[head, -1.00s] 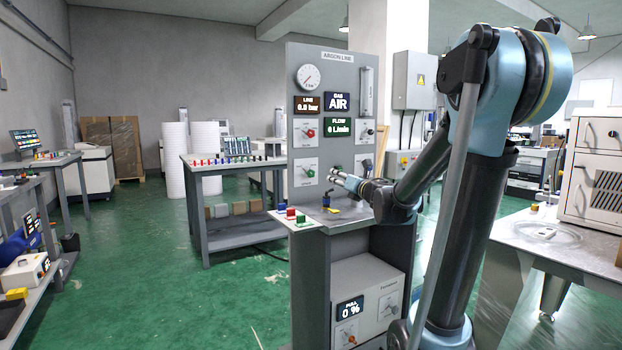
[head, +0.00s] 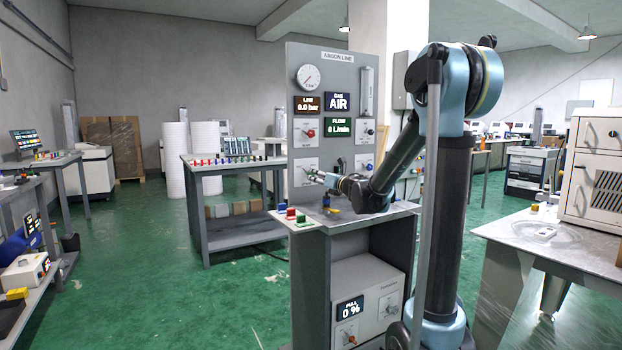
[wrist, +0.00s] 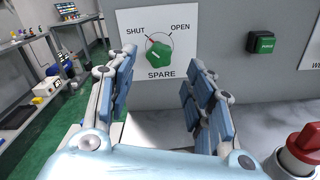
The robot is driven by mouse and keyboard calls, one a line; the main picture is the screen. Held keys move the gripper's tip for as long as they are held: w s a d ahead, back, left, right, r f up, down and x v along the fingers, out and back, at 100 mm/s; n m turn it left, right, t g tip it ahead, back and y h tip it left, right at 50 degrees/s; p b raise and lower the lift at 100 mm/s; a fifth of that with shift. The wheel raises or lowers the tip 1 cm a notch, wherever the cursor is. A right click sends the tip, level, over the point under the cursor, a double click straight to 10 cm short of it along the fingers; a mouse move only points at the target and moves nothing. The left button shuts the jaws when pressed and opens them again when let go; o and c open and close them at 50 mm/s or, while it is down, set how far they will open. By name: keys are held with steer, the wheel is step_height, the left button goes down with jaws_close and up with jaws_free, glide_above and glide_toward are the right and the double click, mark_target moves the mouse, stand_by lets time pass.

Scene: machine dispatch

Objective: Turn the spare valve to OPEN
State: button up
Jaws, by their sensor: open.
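The spare valve is a green knob (wrist: 159,57) on a white plate marked SHUT, OPEN and SPARE in the wrist view. Its red mark points up and left, towards SHUT. In the head view its plate (head: 304,165) is at the panel's lower left, with the knob partly hidden by my gripper (head: 314,176). In the wrist view my gripper (wrist: 162,72) is open, its blue-padded fingers spread left and right of the knob. Nothing is between them in front of the knob, and I cannot tell the remaining gap.
The argon panel (head: 328,80) shows gas AIR, line 0.0 bar and flow 0 L/min. A red knob (wrist: 304,146) is close at the lower right in the wrist view; a green button (wrist: 263,42) is right of the plate. Small coloured blocks (head: 292,214) stand on the bench's left corner.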

mark_target(309, 173)
steer(key=x, duration=0.7)
steer(key=shift+w+a, duration=0.1)
steer(key=shift+w, duration=0.05)
steer(key=c, duration=1.1)
